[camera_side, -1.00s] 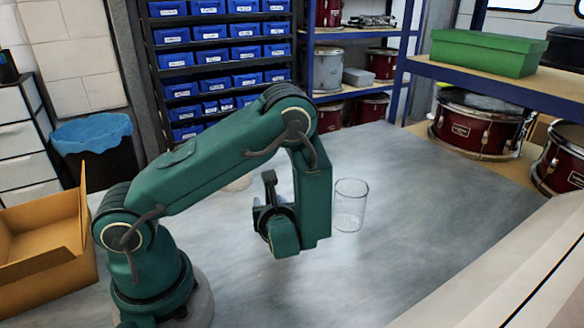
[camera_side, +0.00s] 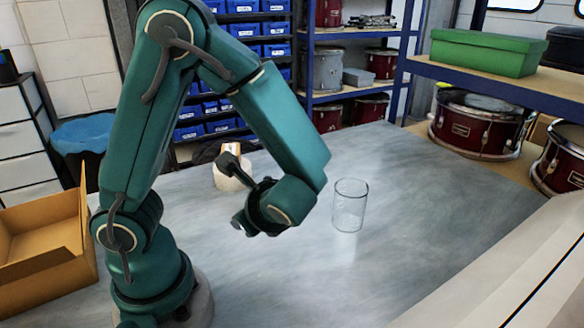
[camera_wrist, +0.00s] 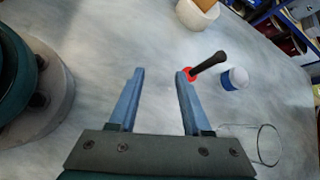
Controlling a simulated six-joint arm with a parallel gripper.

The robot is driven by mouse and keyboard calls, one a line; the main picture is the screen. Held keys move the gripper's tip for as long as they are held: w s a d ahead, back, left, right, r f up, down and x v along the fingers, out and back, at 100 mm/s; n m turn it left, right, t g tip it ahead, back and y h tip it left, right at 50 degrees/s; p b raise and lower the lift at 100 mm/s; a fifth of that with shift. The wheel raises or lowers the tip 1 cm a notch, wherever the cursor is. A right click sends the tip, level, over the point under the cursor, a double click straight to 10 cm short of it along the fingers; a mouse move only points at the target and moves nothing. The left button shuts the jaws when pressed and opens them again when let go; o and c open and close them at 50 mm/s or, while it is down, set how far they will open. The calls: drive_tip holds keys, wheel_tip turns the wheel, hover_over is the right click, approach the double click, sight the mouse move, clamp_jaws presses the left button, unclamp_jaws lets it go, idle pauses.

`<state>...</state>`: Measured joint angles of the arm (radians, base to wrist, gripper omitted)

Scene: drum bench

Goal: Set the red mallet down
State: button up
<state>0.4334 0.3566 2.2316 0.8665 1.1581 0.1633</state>
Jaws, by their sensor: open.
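My gripper (camera_wrist: 160,73) is open, with nothing seen between its fingers. In the wrist view, the red mallet (camera_wrist: 208,64) shows at the tip of the right finger; its red part is partly covered by that finger and its dark handle extends up and right. I cannot tell whether the finger touches it or whether it rests on the table. In the side view my gripper (camera_side: 236,194) is above the table, left of the clear glass (camera_side: 350,208); I cannot make out the mallet there.
A small white thing with a blue band (camera_wrist: 235,78) is right of the mallet. A pale round object (camera_side: 229,177) stands behind my gripper. An open cardboard box (camera_side: 45,240) is at the left. The table's right and front are clear.

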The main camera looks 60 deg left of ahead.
drive_tip(key=s+d+r+n+t+h, duration=0.1)
drive_tip(key=d+r+n+t+h, duration=0.4)
drive_tip(key=n, duration=0.8)
drive_tip(key=d+r+h, duration=0.3)
drive_tip(key=d+h, duration=0.1)
drive_tip(key=shift+s+d+r+n+h, duration=0.25)
drive_tip(key=shift+d+r+n+h, duration=0.05)
drive_tip(key=shift+d+n+h, duration=0.1)
